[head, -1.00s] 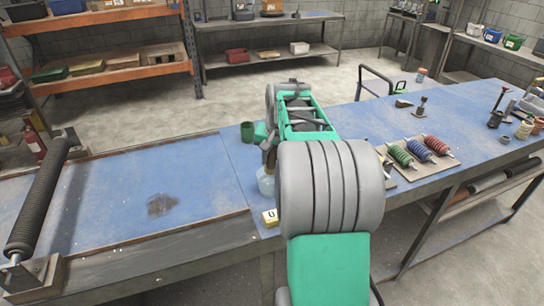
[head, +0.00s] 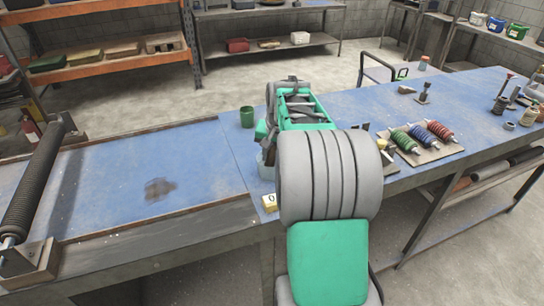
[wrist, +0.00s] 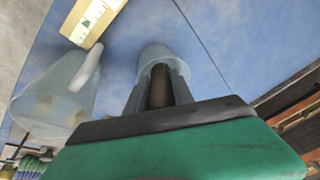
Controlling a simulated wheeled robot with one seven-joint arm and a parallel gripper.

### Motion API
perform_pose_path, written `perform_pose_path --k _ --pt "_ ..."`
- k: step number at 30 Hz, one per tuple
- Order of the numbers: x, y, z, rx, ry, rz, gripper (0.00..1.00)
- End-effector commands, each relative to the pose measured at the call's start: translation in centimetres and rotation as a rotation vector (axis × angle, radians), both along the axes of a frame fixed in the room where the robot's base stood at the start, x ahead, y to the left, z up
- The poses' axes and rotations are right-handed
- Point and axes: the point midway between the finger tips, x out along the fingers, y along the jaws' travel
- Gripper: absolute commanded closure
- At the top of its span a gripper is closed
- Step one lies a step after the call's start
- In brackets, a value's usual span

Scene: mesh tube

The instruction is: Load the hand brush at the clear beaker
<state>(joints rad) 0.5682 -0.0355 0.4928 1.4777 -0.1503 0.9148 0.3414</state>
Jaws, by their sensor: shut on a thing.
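The clear beaker (wrist: 165,54) stands on the blue bench, directly beyond my fingertips in the wrist view. It also shows in the head view (head: 265,169), left of my arm. My gripper (wrist: 161,80) is shut on a brown, narrow thing (wrist: 160,88), seemingly the hand brush, of which only a short part shows between the fingers. The fingertips overlap the beaker in the wrist view. I cannot tell whether the brush is inside it or above it. In the head view my arm hides most of the gripper and the brush.
A translucent jug (wrist: 50,98) with a pale handle stands close beside the beaker. A yellow block (head: 269,203) lies at the bench's front edge. A green cup (head: 247,117) stands behind the beaker. Coloured springs (head: 422,138) lie on a board to the right.

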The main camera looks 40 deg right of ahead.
Motion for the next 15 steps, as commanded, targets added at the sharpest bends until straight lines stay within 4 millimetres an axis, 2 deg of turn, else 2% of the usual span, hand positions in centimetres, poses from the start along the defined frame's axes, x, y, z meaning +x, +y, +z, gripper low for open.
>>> perform_pose_path --k 5,15 --pt "0.0 0.0 0.8 -0.001 -0.002 0.0 1.0" --pt "0.0 0.0 4.1 -0.001 -0.002 0.0 1.0"
